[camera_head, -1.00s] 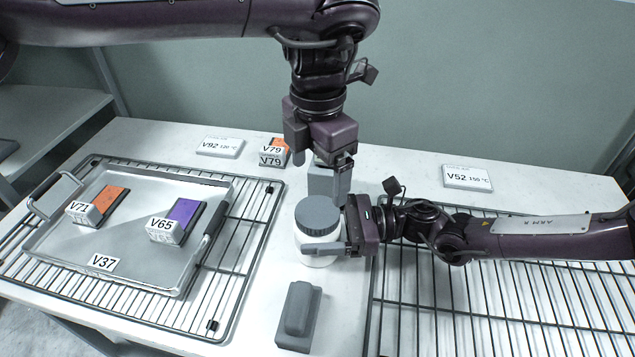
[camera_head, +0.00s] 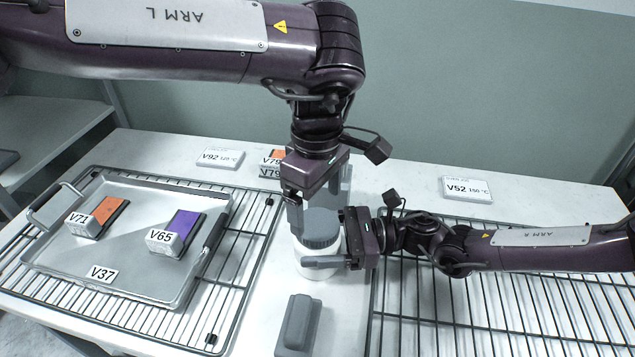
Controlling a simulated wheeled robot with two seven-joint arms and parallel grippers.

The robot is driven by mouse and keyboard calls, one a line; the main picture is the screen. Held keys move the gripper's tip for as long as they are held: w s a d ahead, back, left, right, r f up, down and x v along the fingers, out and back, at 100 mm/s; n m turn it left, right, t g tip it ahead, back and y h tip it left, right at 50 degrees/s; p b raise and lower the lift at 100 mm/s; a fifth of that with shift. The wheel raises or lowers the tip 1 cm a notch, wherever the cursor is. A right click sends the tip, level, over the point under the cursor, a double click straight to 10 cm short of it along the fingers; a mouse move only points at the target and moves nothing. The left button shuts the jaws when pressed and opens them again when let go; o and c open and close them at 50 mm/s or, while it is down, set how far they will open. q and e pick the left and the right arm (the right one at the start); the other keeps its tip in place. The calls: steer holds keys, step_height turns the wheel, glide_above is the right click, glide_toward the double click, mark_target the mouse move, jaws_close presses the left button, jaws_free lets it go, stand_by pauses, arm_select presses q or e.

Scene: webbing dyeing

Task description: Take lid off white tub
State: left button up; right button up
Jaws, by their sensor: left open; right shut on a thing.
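The white tub (camera_head: 308,270) stands on the table between the two wire racks. Its round grey ribbed lid (camera_head: 320,228) is on top of it. My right gripper (camera_head: 333,250) comes in from the right and is shut on the white tub, with one finger across its front just below the lid. My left gripper (camera_head: 318,205) is above, pointing down and open, with one finger to the left of the lid and the other to the right and behind. I cannot tell whether these fingers touch the lid.
A metal tray (camera_head: 62,262) labelled V37 lies on the left wire rack (camera_head: 232,300), holding an orange block (camera_head: 108,210) and a purple block (camera_head: 183,224). A grey block (camera_head: 298,325) lies in front of the tub. The right wire rack (camera_head: 480,315) is empty.

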mark_target(317, 224)
arm_select(q)
steer(key=shift+f, duration=2.1)
steer(key=shift+c, duration=0.2)
